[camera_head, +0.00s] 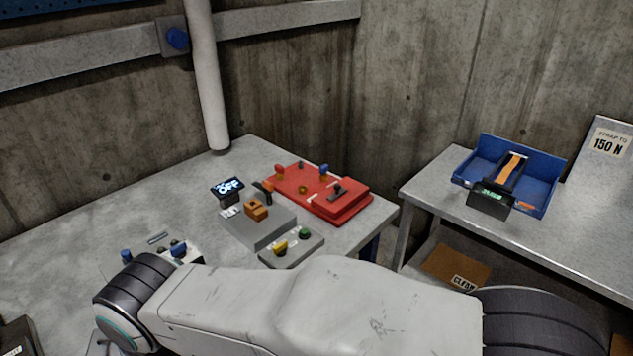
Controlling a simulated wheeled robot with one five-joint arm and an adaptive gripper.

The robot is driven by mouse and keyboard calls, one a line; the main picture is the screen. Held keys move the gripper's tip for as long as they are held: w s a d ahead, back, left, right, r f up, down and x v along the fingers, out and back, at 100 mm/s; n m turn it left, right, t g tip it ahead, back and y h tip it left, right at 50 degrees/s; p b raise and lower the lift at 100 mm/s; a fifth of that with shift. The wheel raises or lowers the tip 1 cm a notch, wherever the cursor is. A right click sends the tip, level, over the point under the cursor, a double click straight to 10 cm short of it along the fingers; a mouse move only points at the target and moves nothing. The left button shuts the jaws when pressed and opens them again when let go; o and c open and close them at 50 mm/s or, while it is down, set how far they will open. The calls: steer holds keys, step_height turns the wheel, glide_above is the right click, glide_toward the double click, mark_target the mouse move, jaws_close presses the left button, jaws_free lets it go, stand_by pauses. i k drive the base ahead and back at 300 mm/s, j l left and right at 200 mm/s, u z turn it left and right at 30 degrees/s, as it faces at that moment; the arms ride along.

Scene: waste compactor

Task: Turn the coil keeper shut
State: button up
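I cannot tell for sure which part is the coil keeper. A blue open tray (548,178) on the right-hand table holds an orange strap (510,168) in a dark frame, with a small black box with a green display (491,198) at its front. My arm lies across the bottom of the view, in front of both tables. My gripper does not show.
A grey block with an orange part (256,210), a display reading OFF (228,190) and a button box (291,248) stand near the red plate. A gap separates the tables; a brown box (455,267) sits lower there.

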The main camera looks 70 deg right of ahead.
mark_target(267, 187)
steer(key=z, duration=1.85)
steer(key=i+l+u, duration=0.4)
steer(key=l, duration=0.2)
steer(key=l+u, duration=0.15)
steer(key=l, duration=0.15)
steer(key=i+l+u, duration=0.2)
steer(key=l, duration=0.15)
steer(key=k, duration=0.1)
